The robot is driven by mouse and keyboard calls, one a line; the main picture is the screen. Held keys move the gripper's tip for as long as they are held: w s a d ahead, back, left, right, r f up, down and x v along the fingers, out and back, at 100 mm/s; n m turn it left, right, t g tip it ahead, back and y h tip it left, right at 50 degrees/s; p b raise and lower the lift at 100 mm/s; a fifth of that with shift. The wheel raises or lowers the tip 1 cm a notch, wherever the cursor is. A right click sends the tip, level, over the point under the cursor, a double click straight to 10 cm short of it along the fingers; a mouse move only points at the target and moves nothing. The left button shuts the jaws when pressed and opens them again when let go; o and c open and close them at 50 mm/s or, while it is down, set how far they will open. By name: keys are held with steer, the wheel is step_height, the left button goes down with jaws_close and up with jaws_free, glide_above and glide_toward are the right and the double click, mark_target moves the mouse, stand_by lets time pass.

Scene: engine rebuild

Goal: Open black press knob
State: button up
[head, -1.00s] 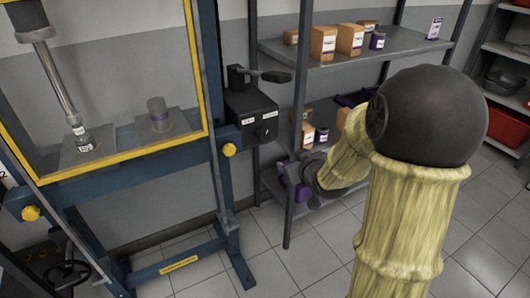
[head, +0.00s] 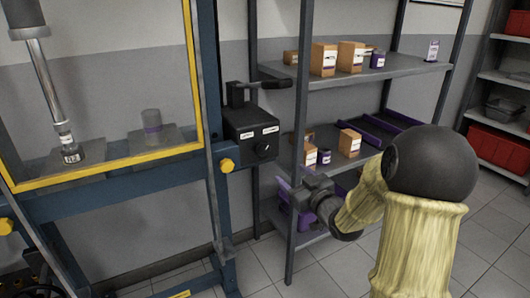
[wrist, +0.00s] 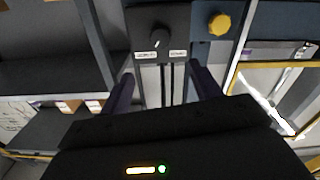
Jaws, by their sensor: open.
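The black press knob (head: 263,151) is a small round knob on the front of a black control box (head: 240,124) with two white labels and a lever on top. The box is fixed to the right post of the blue press frame (head: 208,90). My gripper (head: 292,190) is right of and below the box in the head view, where its fingers are hard to make out. In the wrist view the knob (wrist: 158,41) is ahead, above the gap between the open, empty purple-dark fingers (wrist: 163,88). The fingers do not appear to touch it.
A grey metal shelf (head: 400,69) with cartons and bottles stands right of the press, its post close to my gripper. A yellow bolt (wrist: 219,24) sits beside the box. Clear tiled floor (head: 265,262) lies in front.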

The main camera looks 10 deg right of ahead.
mark_target(265, 151)
steer(key=b+x, duration=0.1)
steer(key=x, duration=1.6)
steer(key=c, duration=1)
